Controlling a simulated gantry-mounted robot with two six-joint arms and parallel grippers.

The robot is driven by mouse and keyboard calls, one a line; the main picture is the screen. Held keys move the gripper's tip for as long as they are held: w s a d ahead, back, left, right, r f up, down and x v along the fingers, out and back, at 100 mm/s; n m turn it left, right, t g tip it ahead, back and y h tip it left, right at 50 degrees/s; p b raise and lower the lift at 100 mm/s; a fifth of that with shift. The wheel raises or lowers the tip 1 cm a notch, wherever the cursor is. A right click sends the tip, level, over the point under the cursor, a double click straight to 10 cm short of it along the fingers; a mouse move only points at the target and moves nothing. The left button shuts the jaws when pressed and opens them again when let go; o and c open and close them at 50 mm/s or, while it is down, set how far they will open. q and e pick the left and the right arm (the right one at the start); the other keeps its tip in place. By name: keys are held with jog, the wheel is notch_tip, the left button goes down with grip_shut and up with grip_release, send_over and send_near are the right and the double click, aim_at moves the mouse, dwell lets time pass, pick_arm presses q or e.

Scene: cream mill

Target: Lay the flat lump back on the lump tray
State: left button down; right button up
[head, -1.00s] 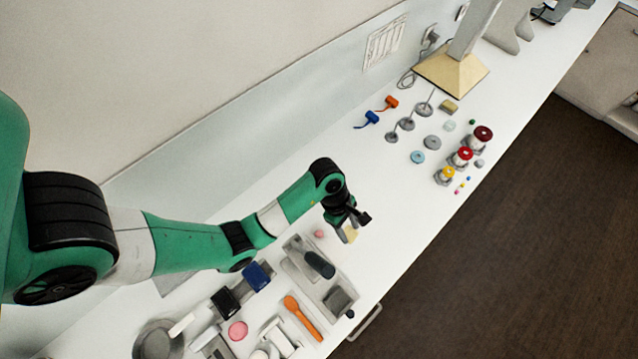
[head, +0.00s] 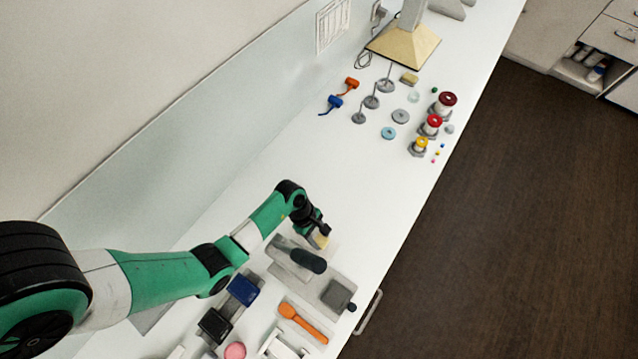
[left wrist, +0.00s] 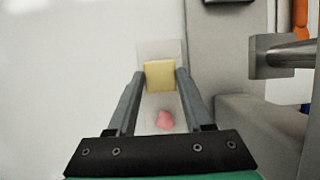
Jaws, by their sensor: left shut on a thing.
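My left gripper (head: 319,233) is shut on a yellow, flat, square lump (left wrist: 160,75). The lump also shows under the fingers in the head view (head: 320,242). In the left wrist view, the fingertips (left wrist: 160,78) grip its two sides. Behind the lump is a pale, thin, rectangular tray (left wrist: 158,48) on the white bench. A pink lump (left wrist: 165,119) shows at the near part of the tray, between the fingers; the arm hides it in the head view. I cannot tell whether the yellow lump touches the tray. My right gripper is not in view.
A grey slab with a dark-handled tool (head: 306,260) stands close beside the gripper, with its metal part (left wrist: 282,55) at the right in the wrist view. An orange spoon-like tool (head: 302,322) lies nearer.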

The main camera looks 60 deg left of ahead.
pick_arm(q)
jog(key=shift+f, duration=1.05)
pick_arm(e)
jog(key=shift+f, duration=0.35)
pick_arm(q)
jog(key=shift+f, duration=0.1)
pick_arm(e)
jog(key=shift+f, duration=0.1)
pick_arm(q)
jog(key=shift+c, duration=1.5)
grip_release()
jog(key=shift+r, duration=0.2)
jog(key=p+v, duration=0.3)
jog(key=v, duration=0.8)
jog(key=shift+r, duration=0.4)
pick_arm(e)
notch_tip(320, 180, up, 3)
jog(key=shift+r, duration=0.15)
pick_arm(q)
jog(key=shift+a, duration=0.15)
